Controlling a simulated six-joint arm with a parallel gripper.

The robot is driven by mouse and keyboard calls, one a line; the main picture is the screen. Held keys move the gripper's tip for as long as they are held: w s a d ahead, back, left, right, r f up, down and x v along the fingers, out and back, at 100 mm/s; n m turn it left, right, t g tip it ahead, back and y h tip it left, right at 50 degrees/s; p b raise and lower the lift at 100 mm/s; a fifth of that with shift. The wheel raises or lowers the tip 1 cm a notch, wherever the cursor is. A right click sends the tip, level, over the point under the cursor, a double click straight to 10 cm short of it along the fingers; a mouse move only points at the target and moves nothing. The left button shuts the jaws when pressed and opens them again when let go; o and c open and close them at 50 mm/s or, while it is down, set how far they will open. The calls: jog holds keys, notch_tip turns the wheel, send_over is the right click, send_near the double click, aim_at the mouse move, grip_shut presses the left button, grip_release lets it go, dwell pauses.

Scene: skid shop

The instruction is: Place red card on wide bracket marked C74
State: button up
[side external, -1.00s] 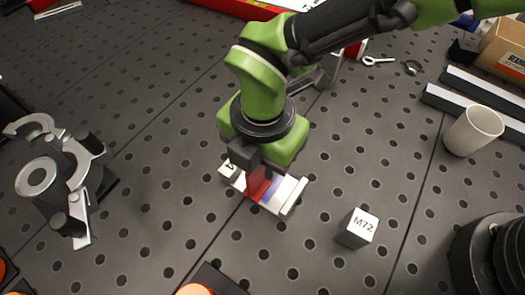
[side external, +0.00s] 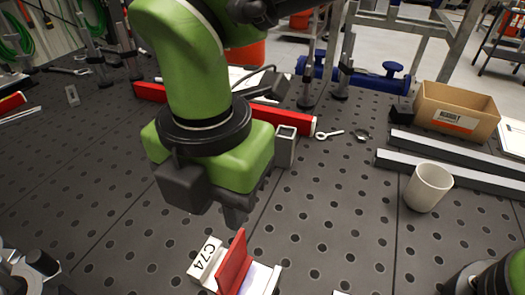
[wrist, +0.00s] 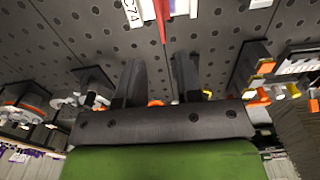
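The white bracket marked C74 (side external: 206,260) is at the bottom of the side view, cut off by the frame edge. Its label also shows at the top of the wrist view (wrist: 131,13). The red card (side external: 234,264) stands upright and slightly tilted on the bracket, just right of the label. The red card also shows at the top of the wrist view (wrist: 163,18). My gripper (side external: 236,214) is above the card and apart from it. In the wrist view my gripper (wrist: 159,75) has its two fingers apart with nothing between them. The card's lower edge is cut off.
A white cup (side external: 428,187), dark bars with pale faces (side external: 440,172) and a cardboard box (side external: 455,112) are at the right. A red beam (side external: 285,120) lies behind my gripper. The perforated table (side external: 340,225) is clear between the bracket and the cup.

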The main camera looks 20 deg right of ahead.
jog(key=w+d+r+m+t+y, duration=0.2)
jog(key=w+d+r+m, duration=0.1)
jog(key=d+r+m, duration=1.15)
jog(key=s+d+f+m+t, duration=0.1)
jog(key=s+d+m+t, duration=0.4)
jog(key=s+d+m, duration=0.7)
jog(key=d+m, duration=0.4)
jog(key=shift+f+m, duration=0.35)
jog(key=shift+f, duration=0.05)
